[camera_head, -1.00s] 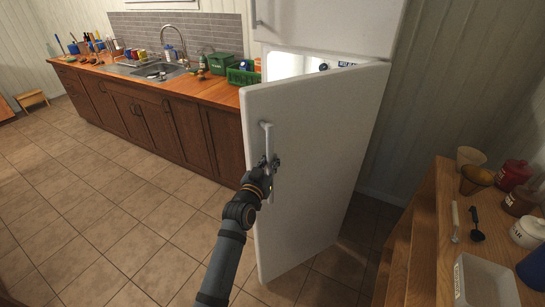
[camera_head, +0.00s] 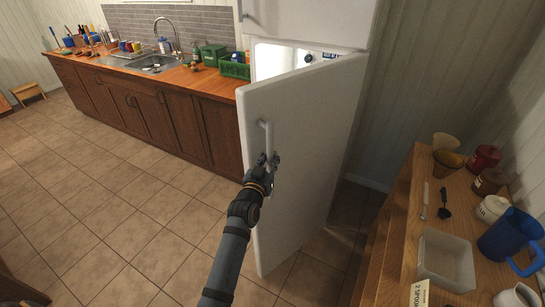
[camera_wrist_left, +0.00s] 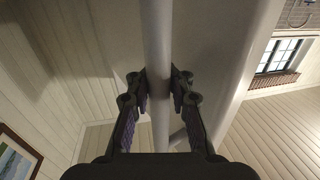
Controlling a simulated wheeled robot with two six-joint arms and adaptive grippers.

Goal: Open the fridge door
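The white fridge door (camera_head: 305,150) stands part open, with the lit inside (camera_head: 280,62) of the fridge showing above its top edge. Its upright handle (camera_head: 267,138) is a pale bar on the door's front. My left gripper (camera_head: 269,162) is at the lower part of this handle. My right gripper is not in view.
A wooden counter with a sink (camera_head: 155,62) and a green basket (camera_head: 235,68) is left of the fridge. At right, a wooden table (camera_head: 405,235) holds a clear tray (camera_head: 446,262), jars and a blue pitcher (camera_head: 508,235). Tiled floor (camera_head: 130,215) in front is clear.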

